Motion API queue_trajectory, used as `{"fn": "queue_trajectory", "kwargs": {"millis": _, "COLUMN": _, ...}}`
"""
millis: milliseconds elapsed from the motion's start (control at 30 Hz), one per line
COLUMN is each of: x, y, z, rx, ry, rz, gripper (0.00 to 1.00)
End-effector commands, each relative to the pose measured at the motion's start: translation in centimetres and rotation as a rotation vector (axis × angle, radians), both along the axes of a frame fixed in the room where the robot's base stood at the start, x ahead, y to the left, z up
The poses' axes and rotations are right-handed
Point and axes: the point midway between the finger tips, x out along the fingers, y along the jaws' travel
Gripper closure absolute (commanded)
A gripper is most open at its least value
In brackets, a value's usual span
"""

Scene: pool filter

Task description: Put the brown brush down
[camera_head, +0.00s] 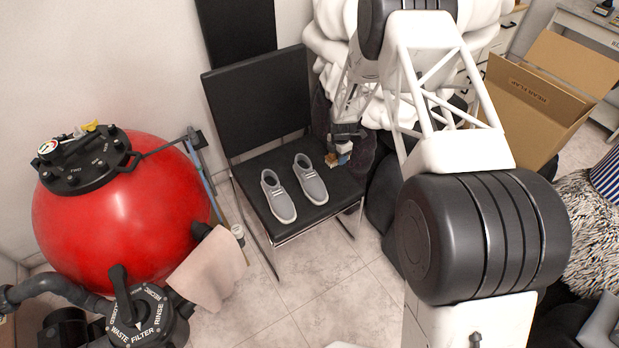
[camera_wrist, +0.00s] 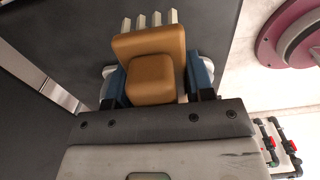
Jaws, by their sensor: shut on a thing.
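The brown brush (camera_wrist: 150,62) has an orange-brown block body and pale bristle tufts at its far end. My gripper (camera_wrist: 155,85) is shut on it, with a blue-padded finger on each side of the body. In the head view my gripper (camera_head: 342,142) is at the right side of the black chair seat (camera_head: 262,172), beside the grey shoes. The brush (camera_head: 336,159) shows there as a small brown and white shape below the fingers. I cannot tell whether it touches the seat.
A pair of grey shoes (camera_head: 311,180) stands on the seat, left of my gripper. A red pool filter tank (camera_head: 120,215) with a valve (camera_head: 145,312) is at the left. An open cardboard box (camera_head: 540,105) is at the upper right. Tiled floor (camera_head: 320,280) lies in front of the chair.

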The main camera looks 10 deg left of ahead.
Motion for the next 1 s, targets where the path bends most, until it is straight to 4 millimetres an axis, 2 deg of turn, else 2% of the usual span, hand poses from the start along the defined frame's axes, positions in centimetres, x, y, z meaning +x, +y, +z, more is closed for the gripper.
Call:
{"fn": "queue_trajectory", "kwargs": {"millis": 500, "x": 0.0, "y": 0.0, "z": -5.6, "rx": 0.000, "ry": 0.000, "rz": 0.000, "gripper": 0.83}}
{"fn": "queue_trajectory", "kwargs": {"millis": 1000, "x": 0.0, "y": 0.0, "z": -6.3, "rx": 0.000, "ry": 0.000, "rz": 0.000, "gripper": 0.83}}
